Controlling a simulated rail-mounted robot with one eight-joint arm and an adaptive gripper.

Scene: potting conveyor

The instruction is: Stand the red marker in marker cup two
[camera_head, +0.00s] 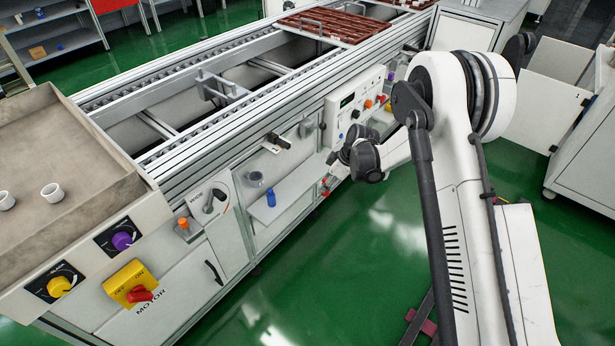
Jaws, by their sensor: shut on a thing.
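My gripper (331,178) is at the end of my arm, close to the front of the conveyor and to the right of the narrow ledge. It is shut on a small red thing at its fingertips, which looks like the red marker (326,183). My wrist and the small size hide most of it, and its tilt is unclear. A grey cup (255,179) is at the ledge's left end, left of my gripper and apart from it. I see no number on it, so I cannot tell whether it is marker cup two.
A small blue bottle-like thing (271,198) stands on the ledge (292,196). Knobs, a lever and a control box (352,108) stick out of the conveyor front.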

